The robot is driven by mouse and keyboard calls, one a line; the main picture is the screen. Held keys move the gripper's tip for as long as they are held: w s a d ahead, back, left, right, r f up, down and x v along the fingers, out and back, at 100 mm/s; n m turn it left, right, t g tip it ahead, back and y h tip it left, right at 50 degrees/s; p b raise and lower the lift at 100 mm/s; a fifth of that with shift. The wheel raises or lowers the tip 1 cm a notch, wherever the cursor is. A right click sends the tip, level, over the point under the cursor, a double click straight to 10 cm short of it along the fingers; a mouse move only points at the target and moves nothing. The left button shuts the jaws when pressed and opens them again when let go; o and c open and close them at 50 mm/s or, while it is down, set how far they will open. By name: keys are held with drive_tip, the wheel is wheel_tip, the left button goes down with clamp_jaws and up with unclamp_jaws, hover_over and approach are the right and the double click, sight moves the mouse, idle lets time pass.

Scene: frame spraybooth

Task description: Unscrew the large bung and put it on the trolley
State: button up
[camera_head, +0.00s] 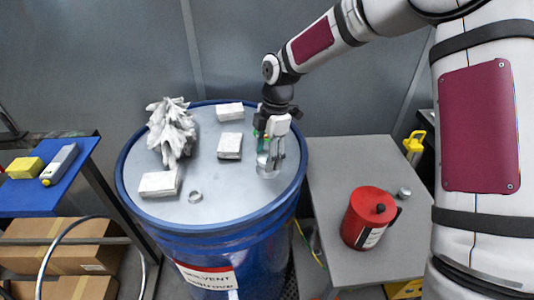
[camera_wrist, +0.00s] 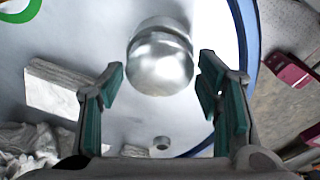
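The large bung (camera_wrist: 160,62) is a shiny silver round piece with a domed face, seen in the wrist view just beyond my fingertips. In the head view the bung (camera_head: 267,168) shows partly, low between the fingers at the right side of the drum lid. My gripper (camera_head: 270,152) points down over it. In the wrist view my gripper (camera_wrist: 160,82) is open, with green-padded fingers apart to either side of the bung's line; no contact shows. A grey table (camera_head: 345,165) stands right of the drum and a blue-topped stand (camera_head: 45,195) at left; which is the trolley I cannot tell.
The blue drum (camera_head: 215,235) carries white crumpled cloth (camera_head: 172,130), several pale blocks (camera_head: 160,184) and a small metal ring (camera_head: 195,197). The grey table holds a red can (camera_head: 369,217) and a small metal cap (camera_head: 404,193); its left part is clear.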

drive_tip(key=m, duration=0.3)
drive_tip(key=shift+r+t+p, duration=0.1)
drive_tip(key=shift+t+p, duration=0.2)
drive_tip(key=m, duration=0.4)
drive_tip(key=shift+m+t, duration=0.3)
drive_tip(key=m, duration=0.6)
drive_tip(key=shift+w+d+t+p, duration=0.1)
drive_tip(key=shift+t+p, duration=0.3)
drive_tip(key=m+h, duration=0.1)
drive_tip(key=m, duration=0.3)
drive_tip(key=shift+m, duration=0.4)
drive_tip(key=m+p, duration=0.1)
drive_tip(key=m, duration=0.1)
drive_tip(key=shift+m+t, duration=0.3)
drive_tip(key=shift+m, duration=0.1)
drive_tip(key=m+h+p, duration=0.1)
drive_tip(key=m, duration=0.3)
drive_tip(key=shift+m, duration=0.4)
drive_tip(key=shift+m+p, duration=0.3)
drive_tip(key=shift+m, duration=0.5)
